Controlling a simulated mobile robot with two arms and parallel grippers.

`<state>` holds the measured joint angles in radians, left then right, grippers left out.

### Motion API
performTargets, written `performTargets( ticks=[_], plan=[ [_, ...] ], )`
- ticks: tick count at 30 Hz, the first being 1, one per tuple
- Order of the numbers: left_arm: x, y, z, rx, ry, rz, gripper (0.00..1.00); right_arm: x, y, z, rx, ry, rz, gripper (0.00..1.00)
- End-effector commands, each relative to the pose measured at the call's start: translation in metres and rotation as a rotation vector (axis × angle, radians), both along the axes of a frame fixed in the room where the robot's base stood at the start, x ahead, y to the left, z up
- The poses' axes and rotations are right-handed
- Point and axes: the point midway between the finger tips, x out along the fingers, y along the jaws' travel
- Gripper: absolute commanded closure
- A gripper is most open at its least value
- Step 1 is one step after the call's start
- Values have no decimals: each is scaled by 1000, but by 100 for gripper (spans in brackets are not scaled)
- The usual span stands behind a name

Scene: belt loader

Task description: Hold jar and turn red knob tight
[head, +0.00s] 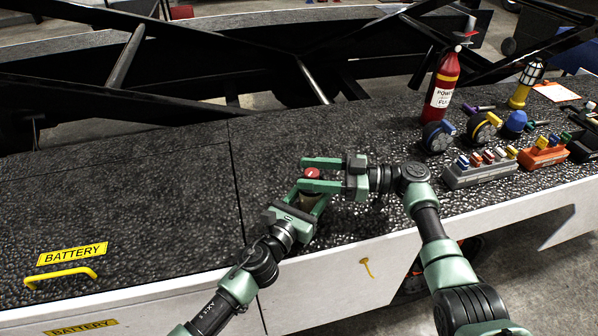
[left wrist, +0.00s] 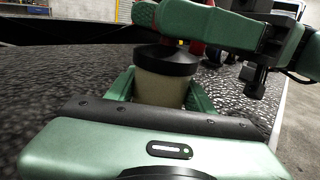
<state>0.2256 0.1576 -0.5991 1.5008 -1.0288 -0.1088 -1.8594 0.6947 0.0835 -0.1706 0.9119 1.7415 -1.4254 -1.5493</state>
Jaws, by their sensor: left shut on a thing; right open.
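The jar (left wrist: 158,90) is tan with a wide black lid and stands upright in the left wrist view. My left gripper (head: 309,196) is shut on it, with a green finger on each side. In the head view the jar (head: 306,204) is mostly hidden by that gripper. The red knob (head: 312,172) sits at the top of the jar. My right gripper (head: 321,174) comes in from the right and is open, with its fingers on the far and near sides of the knob. I cannot tell whether they touch it. In the left wrist view my right gripper hides most of the knob.
The jar is on a dark speckled deck (head: 130,190). A red extinguisher (head: 443,85), tape-measure-like round items (head: 437,137), a blue-topped item (head: 515,122) and a grey rack (head: 480,173) are at right. A yellow handle (head: 60,275) is at left. Black beams cross behind.

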Motion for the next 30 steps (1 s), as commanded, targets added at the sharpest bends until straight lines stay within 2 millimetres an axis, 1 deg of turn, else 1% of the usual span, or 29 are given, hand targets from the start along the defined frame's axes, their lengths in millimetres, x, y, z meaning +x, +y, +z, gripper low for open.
performTargets(
  ticks=[1, 6, 10, 17, 18, 20, 21, 23, 30],
  plan=[
    [0, 0, 0, 0, 1, 0, 100, 0, 9, 0, 1, 0, 3, 46],
    [0, 0, 0, 0, 1, 0, 100, 1, 25, 0, -1, 1, 1, 46],
    [0, 0, 0, 0, 1, 0, 100, 2, 29, -1, -2, 1, 0, 46],
    [0, 0, 0, 0, 1, 0, 100, 2, 29, -1, -2, 1, 0, 46],
    [0, 0, 0, 0, 1, 0, 100, 2, 29, -1, -2, 1, 0, 57],
    [0, 0, 0, 0, 1, 0, 100, 2, 29, -1, -2, 1, 0, 74],
    [0, 0, 0, 0, 1, 0, 100, 2, 29, -1, -2, 1, 0, 85],
    [0, 0, 0, 0, 1, 0, 100, 2, 29, -1, -2, 1, 0, 100],
    [0, 0, -1, 0, 1, 0, 100, 2, 29, -1, -2, 0, -13, 100]
  ],
)
